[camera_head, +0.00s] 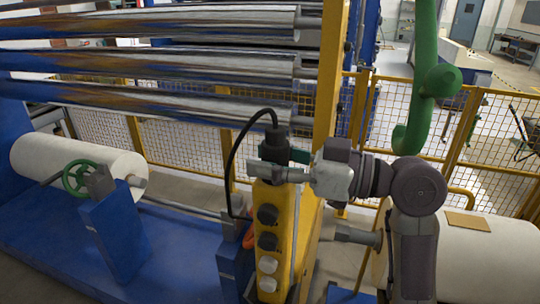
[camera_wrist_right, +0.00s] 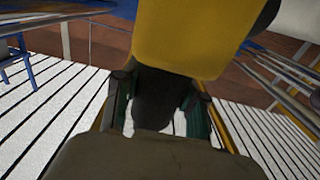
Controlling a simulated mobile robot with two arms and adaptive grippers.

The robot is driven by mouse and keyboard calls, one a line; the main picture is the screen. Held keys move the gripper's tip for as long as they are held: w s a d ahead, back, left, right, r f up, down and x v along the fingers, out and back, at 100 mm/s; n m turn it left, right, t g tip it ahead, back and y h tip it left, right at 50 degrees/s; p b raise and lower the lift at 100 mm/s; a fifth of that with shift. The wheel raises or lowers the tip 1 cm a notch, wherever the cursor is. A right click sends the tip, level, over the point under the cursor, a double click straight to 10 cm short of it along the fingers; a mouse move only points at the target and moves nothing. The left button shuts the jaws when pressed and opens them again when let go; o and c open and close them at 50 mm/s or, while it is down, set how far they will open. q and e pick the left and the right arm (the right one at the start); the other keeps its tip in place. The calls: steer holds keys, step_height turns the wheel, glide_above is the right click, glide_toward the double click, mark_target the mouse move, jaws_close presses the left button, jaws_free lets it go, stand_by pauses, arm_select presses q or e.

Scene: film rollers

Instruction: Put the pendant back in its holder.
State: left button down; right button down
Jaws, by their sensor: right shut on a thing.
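The pendant (camera_head: 268,235) is a tall yellow control box with black and pale round knobs down its face. It hangs nearly upright in front of the yellow post (camera_head: 335,95) in the head view. My right gripper (camera_head: 268,160) reaches in from the right and is shut on the pendant's dark top end. A black cable (camera_head: 230,160) loops from that top down the left side. In the wrist view the yellow body of the pendant (camera_wrist_right: 190,35) fills the top, with its dark end between my right gripper's fingers (camera_wrist_right: 158,100). I cannot make out the holder clearly. My left gripper is not in view.
Metal rollers (camera_head: 150,65) span the upper left. A blue machine frame (camera_head: 115,235) with a green handwheel (camera_head: 80,178) and a white roll (camera_head: 75,160) stands at left. A yellow mesh fence (camera_head: 490,145) runs behind. Another white roll (camera_head: 490,260) lies at right.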

mark_target(269, 182)
steer(key=shift+f+b, duration=1.3)
steer(key=shift+f, duration=0.75)
steer(key=shift+f+b, duration=0.7)
steer(key=shift+r, duration=0.1)
steer(key=shift+b, duration=0.3)
steer(key=c, duration=0.6)
jaws_free()
steer(key=shift+s, duration=0.1)
steer(key=o, duration=0.4)
steer(key=shift+f, duration=0.25)
steer(key=shift+r, duration=0.2)
